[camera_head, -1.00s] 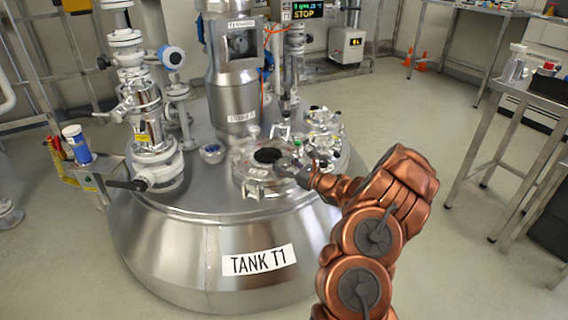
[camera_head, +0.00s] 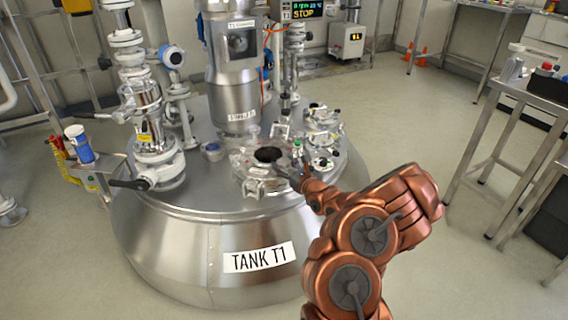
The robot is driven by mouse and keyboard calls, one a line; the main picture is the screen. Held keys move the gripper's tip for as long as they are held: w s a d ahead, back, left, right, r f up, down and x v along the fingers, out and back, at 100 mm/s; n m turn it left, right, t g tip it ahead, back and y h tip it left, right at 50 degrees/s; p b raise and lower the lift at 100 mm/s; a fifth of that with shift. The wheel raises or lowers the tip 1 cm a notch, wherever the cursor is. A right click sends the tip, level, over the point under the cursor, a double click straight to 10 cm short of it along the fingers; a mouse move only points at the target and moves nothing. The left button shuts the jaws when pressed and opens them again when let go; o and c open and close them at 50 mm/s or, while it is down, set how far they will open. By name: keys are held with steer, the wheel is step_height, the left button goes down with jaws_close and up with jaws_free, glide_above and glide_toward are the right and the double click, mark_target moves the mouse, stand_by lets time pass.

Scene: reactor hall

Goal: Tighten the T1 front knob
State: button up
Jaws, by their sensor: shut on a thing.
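Tank T1 (camera_head: 200,240) is a large domed steel vessel with a "TANK T1" label on its front. On its top sits a round manway cover (camera_head: 245,178) with a dark round opening or glass and small clamp fittings around its rim. My copper-coloured arm reaches in from the lower right. My gripper (camera_head: 286,172) is at the right side of the cover, small and partly hidden by my own wrist. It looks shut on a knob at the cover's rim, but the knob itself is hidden. I cannot tell which rim knob it is.
A tall steel agitator column (camera_head: 232,85) stands behind the cover. White valves and pipework (camera_head: 150,130) rise on the left of the tank top. A blue-and-white container (camera_head: 79,145) sits at the far left. A steel table (camera_head: 535,95) stands at the right, with clear floor between.

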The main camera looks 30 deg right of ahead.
steer(key=m+h+p, duration=0.1)
steer(key=h+p, duration=0.1)
steer(key=m+h+p, duration=0.2)
steer(key=p, duration=0.1)
steer(key=shift+a+r+h, duration=0.15)
steer(key=shift+r+h, duration=0.2)
steer(key=shift+h, duration=0.05)
steer(key=m+h+p, duration=0.1)
steer(key=m+g+h+p, duration=0.1)
steer(key=h, duration=0.1)
steer(key=shift+w+a+f, duration=0.1)
steer(key=shift+f, duration=0.1)
steer(key=m+h, duration=0.1)
steer(key=m+g+h+b, duration=0.1)
steer(key=g+h, duration=0.1)
steer(key=shift+f+m+h, duration=0.25)
steer(key=shift+m+h, duration=0.15)
steer(key=m+g+h+b, duration=0.1)
steer(key=b, duration=0.1)
steer(key=shift+r+g+h+b, duration=0.15)
steer(key=shift+g+h+b, duration=0.15)
steer(key=shift+g, duration=0.1)
steer(key=shift+m, duration=0.3)
steer(key=shift+d+r+h, duration=0.1)
steer(key=shift+d+h, duration=0.15)
steer(key=shift+h, duration=0.05)
steer(key=o, duration=1.2)
